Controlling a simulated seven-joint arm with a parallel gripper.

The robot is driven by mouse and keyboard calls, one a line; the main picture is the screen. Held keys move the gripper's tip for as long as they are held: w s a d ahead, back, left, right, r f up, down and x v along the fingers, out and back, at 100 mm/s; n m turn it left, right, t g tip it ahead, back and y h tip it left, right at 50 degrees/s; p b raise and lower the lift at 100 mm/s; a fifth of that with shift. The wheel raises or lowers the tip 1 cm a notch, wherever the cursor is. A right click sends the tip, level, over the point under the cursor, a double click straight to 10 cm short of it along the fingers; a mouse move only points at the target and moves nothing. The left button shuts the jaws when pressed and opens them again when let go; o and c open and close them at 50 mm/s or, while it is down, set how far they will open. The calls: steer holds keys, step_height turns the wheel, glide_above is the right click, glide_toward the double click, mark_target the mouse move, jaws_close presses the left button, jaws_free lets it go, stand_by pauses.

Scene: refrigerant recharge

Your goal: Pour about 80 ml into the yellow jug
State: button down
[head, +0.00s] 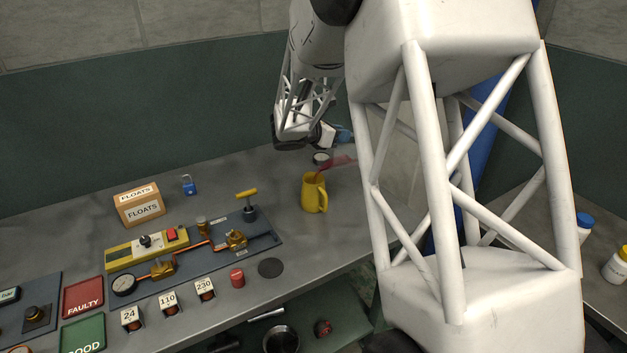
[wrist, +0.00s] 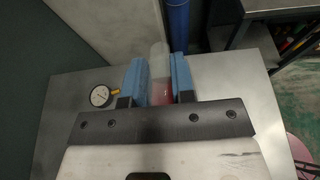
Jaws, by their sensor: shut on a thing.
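The yellow jug (head: 311,196) stands upright on the grey bench, right of centre in the head view, handle towards the right. My gripper (head: 344,136) is above and beyond it; in the wrist view its blue fingers (wrist: 160,80) are shut on a clear vessel (wrist: 158,53) with pink-red contents. In the head view this vessel shows as a tilted, translucent red shape (head: 338,162), its lower left end at the jug's rim. My arm hides part of it. I cannot tell whether liquid is flowing, nor the level inside the jug.
A round gauge (wrist: 101,96) lies beside the fingers in the wrist view. A valve board (head: 190,262), a FLOATS box (head: 140,206), a blue padlock (head: 188,185) and a red cap-like piece (head: 237,278) are left of the jug. The bench edge is close in front.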

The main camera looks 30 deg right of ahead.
steer(key=d+f+y, duration=0.2)
steer(key=d+y, duration=0.1)
steer(key=shift+f, duration=0.2)
steer(key=shift+d+f+y, duration=0.15)
steer(key=shift+d+y, duration=0.3)
steer(key=shift+y, duration=0.55)
steer(key=shift+d, duration=0.2)
steer(key=shift+d+f+y, duration=0.2)
steer(key=shift+f+y, duration=0.1)
steer(key=shift+y, duration=0.1)
steer(key=shift+d+f+y, duration=0.4)
steer(key=shift+f+y, duration=0.15)
steer(key=shift+y, duration=0.05)
steer(key=shift+w+d+f+y, duration=0.1)
steer(key=shift+d+f+y, duration=1.15)
steer(key=shift+f, duration=0.3)
steer(key=shift+s+d+f+y, duration=0.1)
steer(key=shift+d+f+y, duration=1.05)
steer(key=shift+f, duration=0.4)
steer(key=shift+w+d+f+y, duration=0.1)
steer(key=shift+d+f+y, duration=1.15)
steer(key=shift+f, duration=0.3)
